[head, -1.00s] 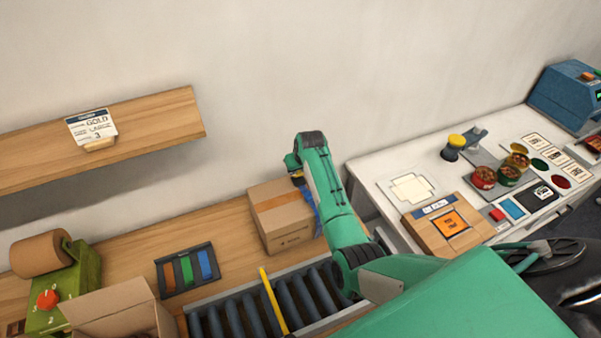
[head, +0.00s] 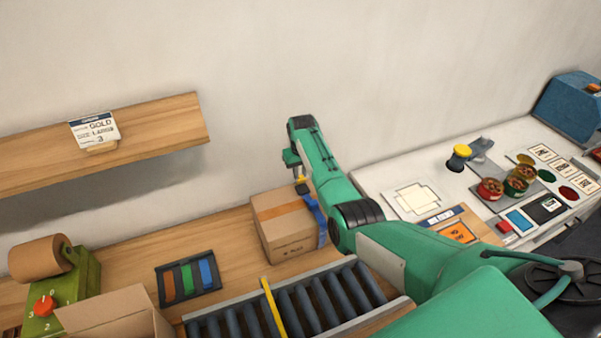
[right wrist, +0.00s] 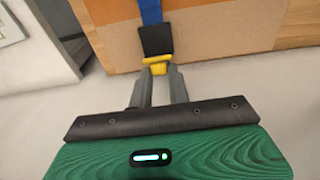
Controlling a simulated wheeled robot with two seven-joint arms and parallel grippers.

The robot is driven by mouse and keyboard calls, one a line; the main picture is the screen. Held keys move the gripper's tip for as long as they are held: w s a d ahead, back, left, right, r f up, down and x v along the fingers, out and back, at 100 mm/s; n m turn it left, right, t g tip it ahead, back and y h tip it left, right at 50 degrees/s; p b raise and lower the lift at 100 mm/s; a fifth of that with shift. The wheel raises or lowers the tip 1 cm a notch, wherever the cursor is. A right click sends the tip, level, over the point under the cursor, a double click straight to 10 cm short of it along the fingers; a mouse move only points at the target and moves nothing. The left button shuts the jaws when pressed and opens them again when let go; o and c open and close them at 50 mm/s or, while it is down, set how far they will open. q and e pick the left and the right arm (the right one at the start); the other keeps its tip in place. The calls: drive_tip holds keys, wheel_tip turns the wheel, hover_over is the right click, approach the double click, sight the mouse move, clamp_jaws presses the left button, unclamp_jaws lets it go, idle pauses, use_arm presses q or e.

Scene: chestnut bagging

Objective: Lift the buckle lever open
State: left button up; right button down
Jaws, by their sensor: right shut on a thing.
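The cardboard box (head: 285,232) stands on the wooden bench, with a blue strap (head: 317,218) down its right side. In the right wrist view the strap (right wrist: 150,10) meets a black buckle (right wrist: 155,40) with a yellow lever (right wrist: 156,62) at its end. My right gripper (right wrist: 157,72) is shut on the yellow lever. In the head view my right gripper (head: 299,178) is small and partly hidden above the box's top back edge. I cannot tell the lever's exact angle. My left gripper is not in view.
A roller conveyor (head: 290,305) with a yellow bar lies in front of the box. A tray of coloured strips (head: 188,278) and an open carton (head: 115,315) are to the left. The white table (head: 400,175) at right holds cups and cards. A wall stands behind.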

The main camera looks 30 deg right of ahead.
sight(301, 176)
drive_tip(key=c, duration=1.3)
unclamp_jaws()
drive_tip(key=shift+s+r+b, duration=0.15)
drive_tip(key=shift+r+b, duration=0.6)
drive_tip(key=shift+r, duration=1.55)
drive_tip(key=shift+s+r+b, duration=0.2)
drive_tip(key=shift+r+b, duration=0.5)
drive_tip(key=shift+r, duration=1.55)
drive_tip(key=shift+s+r+b, duration=0.15)
drive_tip(key=shift+r+b, duration=0.6)
drive_tip(key=shift+r, duration=1.55)
drive_tip(key=shift+f, duration=0.15)
